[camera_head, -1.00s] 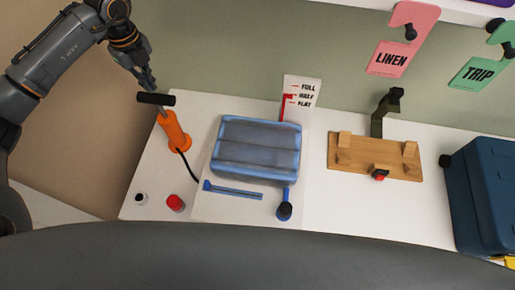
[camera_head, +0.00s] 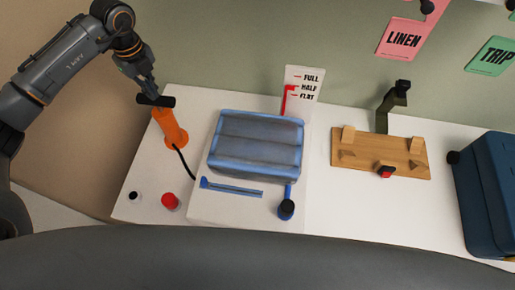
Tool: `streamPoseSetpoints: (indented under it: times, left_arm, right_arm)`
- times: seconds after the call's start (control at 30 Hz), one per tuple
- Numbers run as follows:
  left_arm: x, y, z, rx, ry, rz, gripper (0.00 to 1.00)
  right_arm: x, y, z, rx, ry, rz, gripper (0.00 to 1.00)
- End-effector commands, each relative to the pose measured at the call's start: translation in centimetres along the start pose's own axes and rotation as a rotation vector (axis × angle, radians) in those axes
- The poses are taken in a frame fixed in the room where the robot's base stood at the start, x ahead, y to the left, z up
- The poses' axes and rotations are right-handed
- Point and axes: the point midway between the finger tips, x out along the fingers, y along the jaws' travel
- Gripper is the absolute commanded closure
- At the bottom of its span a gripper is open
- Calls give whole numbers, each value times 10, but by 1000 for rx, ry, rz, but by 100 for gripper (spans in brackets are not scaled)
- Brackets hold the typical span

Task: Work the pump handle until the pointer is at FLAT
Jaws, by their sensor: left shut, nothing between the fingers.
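The orange pump (camera_head: 170,128) stands on the white surface at the left, with a black hose running towards the blue bag. Its black bar handle (camera_head: 156,101) sits low, close above the orange body. My left gripper (camera_head: 151,94) is shut and empty, its fingertips at the top of the handle; I cannot tell whether they touch it. The white gauge card (camera_head: 305,88) reads FULL, HALF, FLAT from top to bottom. Its red pointer (camera_head: 289,88) is about level with HALF. The blue-edged grey bag (camera_head: 256,146) lies in front of the card. My right gripper is out of view.
A red knob (camera_head: 170,202) and a small dark-topped white one (camera_head: 134,196) are at the front left. A blue strip (camera_head: 232,189) and a dark-capped blue part (camera_head: 286,209) lie before the bag. A wooden board (camera_head: 382,155) and dark blue case (camera_head: 487,190) are right.

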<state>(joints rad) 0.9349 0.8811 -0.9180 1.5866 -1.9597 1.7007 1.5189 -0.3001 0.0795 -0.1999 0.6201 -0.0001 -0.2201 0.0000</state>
Motion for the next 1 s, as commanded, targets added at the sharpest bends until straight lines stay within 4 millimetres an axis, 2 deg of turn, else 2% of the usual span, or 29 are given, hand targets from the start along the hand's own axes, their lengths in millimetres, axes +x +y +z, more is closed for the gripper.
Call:
streamPoseSetpoints:
  times: [0.03, 0.17, 0.33, 1.0]
  left_arm:
    - [10, 1, -1, 1, 2, 3, 100]
    - [22, 1, -1, 1, 2, 4, 100]
    - [12, 0, -1, 1, 1, 3, 100]
    - [-65, 0, 0, 1, 0, 2, 100]
  right_arm:
    - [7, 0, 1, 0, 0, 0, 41]
    - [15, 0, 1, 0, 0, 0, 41]
    - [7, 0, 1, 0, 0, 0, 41]
    - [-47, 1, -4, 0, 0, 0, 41]
